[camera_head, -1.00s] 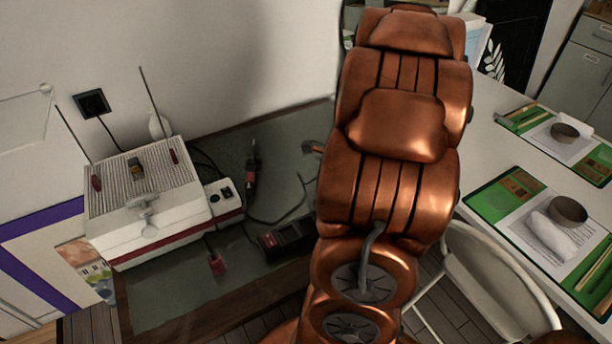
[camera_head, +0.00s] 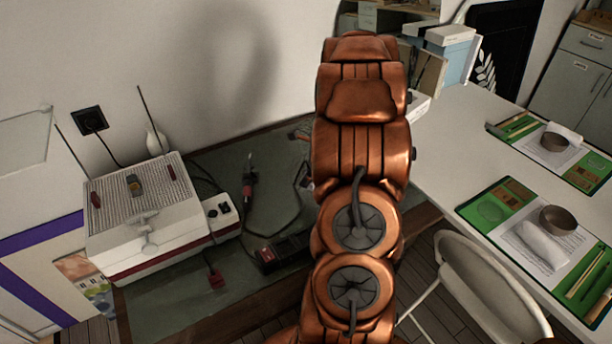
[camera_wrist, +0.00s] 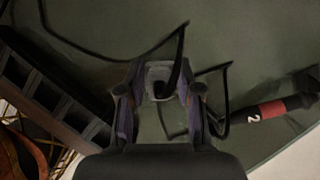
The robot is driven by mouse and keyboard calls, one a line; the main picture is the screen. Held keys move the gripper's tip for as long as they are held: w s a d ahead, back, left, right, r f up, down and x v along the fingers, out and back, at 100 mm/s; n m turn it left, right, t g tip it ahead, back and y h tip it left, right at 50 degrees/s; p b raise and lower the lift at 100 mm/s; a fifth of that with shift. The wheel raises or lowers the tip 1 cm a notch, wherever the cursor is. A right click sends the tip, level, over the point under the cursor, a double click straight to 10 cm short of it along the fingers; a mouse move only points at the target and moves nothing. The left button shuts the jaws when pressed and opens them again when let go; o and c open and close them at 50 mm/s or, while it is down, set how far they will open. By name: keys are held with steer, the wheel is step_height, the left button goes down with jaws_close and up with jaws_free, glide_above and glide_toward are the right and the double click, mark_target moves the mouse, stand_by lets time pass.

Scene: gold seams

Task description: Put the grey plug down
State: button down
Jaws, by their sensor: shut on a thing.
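The grey plug (camera_wrist: 158,72) shows in the wrist view between the two fingertips of my gripper (camera_wrist: 158,90), which is shut on it. A black cable (camera_wrist: 180,45) runs from the plug and loops over the green mat (camera_wrist: 245,40). I cannot tell whether the plug touches the mat. In the head view, my copper-coloured arm hides the gripper and the plug; the green mat (camera_head: 170,300) shows to the left of the arm.
In the wrist view, a dark slotted block (camera_wrist: 45,95) lies left and a red-and-black tool (camera_wrist: 265,110) right. In the head view, a white ribbed box (camera_head: 150,215) stands left. A white table (camera_head: 450,125) with green place mats and a chair (camera_head: 485,300) are right.

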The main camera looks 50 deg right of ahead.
steer(key=shift+w+d+f, duration=0.1)
steer(key=shift+w+d, duration=0.35)
steer(key=shift+w, duration=0.2)
steer(key=shift+w+d+f, duration=0.1)
steer(key=shift+w+d, duration=0.35)
steer(key=shift+w, duration=0.2)
steer(key=shift+f+p, duration=0.7)
steer(key=shift+f, duration=1)
steer(key=shift+f, duration=0.65)
steer(key=c, duration=0.8)
jaws_free()
